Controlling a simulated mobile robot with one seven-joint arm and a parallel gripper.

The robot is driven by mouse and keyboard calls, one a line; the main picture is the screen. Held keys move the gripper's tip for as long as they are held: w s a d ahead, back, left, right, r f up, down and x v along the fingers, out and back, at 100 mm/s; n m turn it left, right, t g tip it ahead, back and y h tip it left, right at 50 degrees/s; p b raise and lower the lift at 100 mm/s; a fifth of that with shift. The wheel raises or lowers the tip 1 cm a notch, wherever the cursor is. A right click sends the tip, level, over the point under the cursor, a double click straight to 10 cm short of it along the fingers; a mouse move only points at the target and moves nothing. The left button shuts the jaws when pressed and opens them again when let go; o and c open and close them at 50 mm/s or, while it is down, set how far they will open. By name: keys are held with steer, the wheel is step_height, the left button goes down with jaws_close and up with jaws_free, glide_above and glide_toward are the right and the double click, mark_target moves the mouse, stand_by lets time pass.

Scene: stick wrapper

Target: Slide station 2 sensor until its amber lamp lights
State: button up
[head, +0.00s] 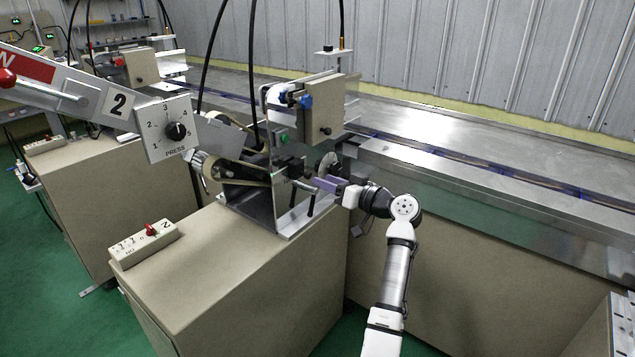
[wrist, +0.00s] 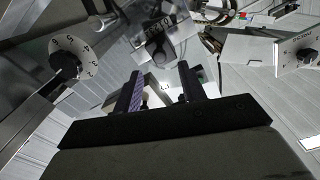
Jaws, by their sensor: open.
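My gripper (head: 318,184) is at the right side of this machine, with purple fingers pointing left toward a dark rod and clamp handle (head: 311,203). In the wrist view my gripper (wrist: 160,78) has its two fingers apart, and I see nothing clearly held. A grey block with dark lettering (wrist: 160,45) lies beyond the fingertips. I cannot tell for sure which part is the sensor. No lit amber lamp shows.
A PRESS dial box (head: 168,128) hangs at the left of the machine. A switch box with a red switch (head: 145,243) lies on the cabinet (head: 240,285). The steel conveyor (head: 480,165) runs along the back. In the wrist view a round dial (wrist: 73,58) is close at left.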

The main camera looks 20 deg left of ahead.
steer(key=b+v, duration=0.2)
steer(key=v, duration=0.7)
steer(key=shift+d, duration=0.2)
steer(key=shift+s, duration=0.1)
